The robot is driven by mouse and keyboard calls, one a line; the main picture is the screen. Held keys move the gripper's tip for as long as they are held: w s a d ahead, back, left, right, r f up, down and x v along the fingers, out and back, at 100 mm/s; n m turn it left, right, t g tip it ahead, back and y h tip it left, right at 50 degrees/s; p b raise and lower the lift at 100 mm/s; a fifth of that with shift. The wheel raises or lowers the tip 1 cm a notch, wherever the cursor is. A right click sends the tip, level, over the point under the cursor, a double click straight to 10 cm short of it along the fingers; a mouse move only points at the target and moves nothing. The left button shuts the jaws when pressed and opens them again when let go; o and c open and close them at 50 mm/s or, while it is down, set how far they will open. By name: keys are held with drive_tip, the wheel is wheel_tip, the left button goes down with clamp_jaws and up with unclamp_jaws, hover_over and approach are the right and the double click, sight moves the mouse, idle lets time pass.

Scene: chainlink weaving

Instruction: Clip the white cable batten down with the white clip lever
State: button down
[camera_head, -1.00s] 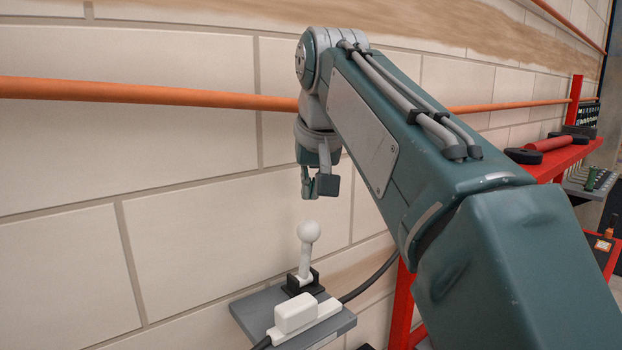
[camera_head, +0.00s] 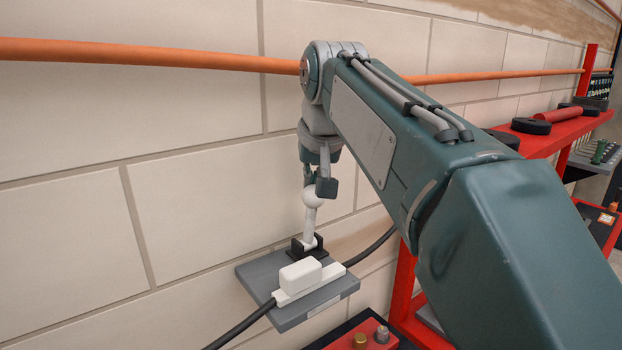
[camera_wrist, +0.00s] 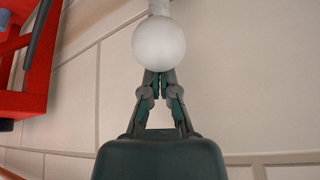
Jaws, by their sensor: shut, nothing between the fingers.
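The white clip lever (camera_head: 309,226) stands nearly upright in a black bracket (camera_head: 305,250), with a round white knob on top. The white cable batten (camera_head: 318,284) lies just in front of it on a grey shelf (camera_head: 262,275), with a raised white block (camera_head: 300,273) on it. My gripper (camera_head: 319,188) is right at the knob, its fingertips shut and empty. In the wrist view the knob (camera_wrist: 159,46) covers the ends of the shut fingers (camera_wrist: 160,82). I cannot tell whether they touch the knob.
A black cable (camera_head: 240,327) runs from the batten's left end, and more cable (camera_head: 372,247) runs behind the shelf to the right. An orange pipe (camera_head: 150,55) crosses the block wall. A red rack (camera_head: 405,285) stands to the right of the shelf.

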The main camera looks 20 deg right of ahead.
drive_tip(key=shift+s+d+t, duration=0.1)
drive_tip(key=shift+s+t, duration=0.15)
drive_tip(key=shift+t, duration=0.05)
drive_tip(key=shift+s, duration=0.25)
drive_tip(key=shift+s+d+f+t+y, duration=0.1)
drive_tip(key=shift+s+d+t+y, duration=0.1)
drive_tip(key=shift+s+t, duration=0.3)
drive_tip(key=shift+s+d+t+y, duration=0.1)
drive_tip(key=shift+s+d+t, duration=0.05)
drive_tip(key=shift+s+t, duration=0.3)
drive_tip(key=s+t, duration=0.1)
drive_tip(key=s+d+f+t, duration=0.1)
drive_tip(key=s+t, duration=0.1)
drive_tip(key=s+f+t+y, duration=0.1)
drive_tip(key=t, duration=0.1)
drive_tip(key=shift+s+d+f+m, duration=0.15)
drive_tip(key=shift+s+d+m, duration=0.15)
drive_tip(key=shift+m, duration=0.1)
drive_tip(key=shift+s+d+f, duration=0.15)
drive_tip(key=shift+s+f, duration=0.35)
drive_tip(key=shift+f, duration=0.05)
drive_tip(key=shift+s+d+f, duration=0.15)
drive_tip(key=shift+s+f, duration=0.3)
drive_tip(key=shift+f, duration=0.1)
drive_tip(key=shift+s+d+f, duration=0.1)
drive_tip(key=shift+s+f, duration=0.25)
drive_tip(key=shift+f, duration=0.45)
drive_tip(key=shift+s, duration=0.1)
